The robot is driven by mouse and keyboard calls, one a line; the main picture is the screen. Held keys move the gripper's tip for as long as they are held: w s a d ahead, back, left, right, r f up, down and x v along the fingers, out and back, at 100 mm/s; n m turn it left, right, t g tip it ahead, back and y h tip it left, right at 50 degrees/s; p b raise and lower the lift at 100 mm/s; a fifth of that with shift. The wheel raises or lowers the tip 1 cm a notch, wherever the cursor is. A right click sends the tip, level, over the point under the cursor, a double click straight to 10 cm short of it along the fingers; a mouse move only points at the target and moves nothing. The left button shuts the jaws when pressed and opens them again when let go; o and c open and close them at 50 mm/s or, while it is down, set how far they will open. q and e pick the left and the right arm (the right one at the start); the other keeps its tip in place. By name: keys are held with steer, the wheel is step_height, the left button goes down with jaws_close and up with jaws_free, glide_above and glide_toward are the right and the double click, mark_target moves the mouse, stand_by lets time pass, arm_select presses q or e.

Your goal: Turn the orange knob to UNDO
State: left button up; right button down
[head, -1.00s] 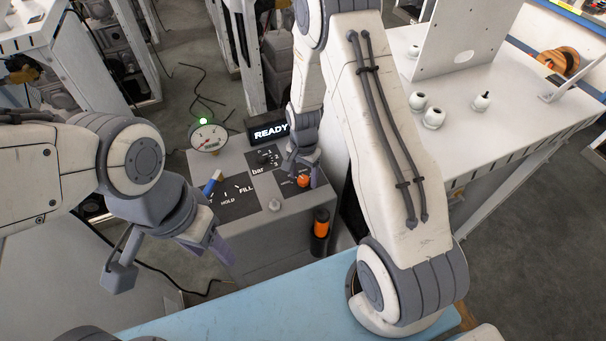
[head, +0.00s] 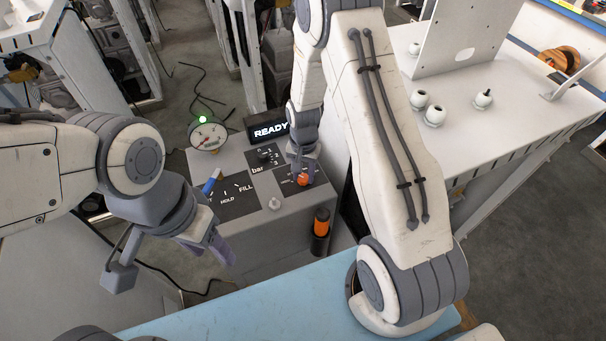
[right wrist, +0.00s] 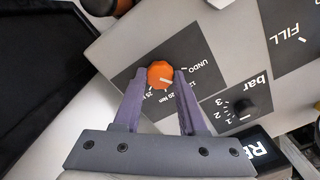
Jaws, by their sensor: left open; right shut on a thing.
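The orange knob (head: 302,180) sits on the right-hand dark label panel of the grey dispenser box. In the right wrist view the knob (right wrist: 160,74) is between the two purple fingertips of my right gripper (right wrist: 159,78), which is shut on it. A white mark shows on the knob, on its lower right side. The word UNDO (right wrist: 191,71) is printed beside the knob, with Nm markings below it. In the head view my right gripper (head: 302,174) partly covers the knob's panel. My left gripper (head: 222,248) is open and empty, left of the box front.
The box also carries a round gauge (head: 208,136) with a green lamp, a lit READY sign (head: 269,129), a bar dial (head: 265,154) and a blue-tipped lever (head: 211,184). An orange-and-black cylinder (head: 320,228) is at its front. A blue table edge (head: 240,303) lies nearer.

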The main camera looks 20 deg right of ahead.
mark_target(303, 178)
steer(key=n, duration=0.4)
steer(key=shift+n, duration=0.4)
stand_by(0.4)
steer(key=shift+c, duration=2.3)
jaws_free()
steer(key=shift+r+b, duration=0.15)
steer(key=shift+b, duration=0.15)
step_height(303, 178, up, 10)
steer(key=b, duration=0.1)
steer(key=shift+r, duration=0.15)
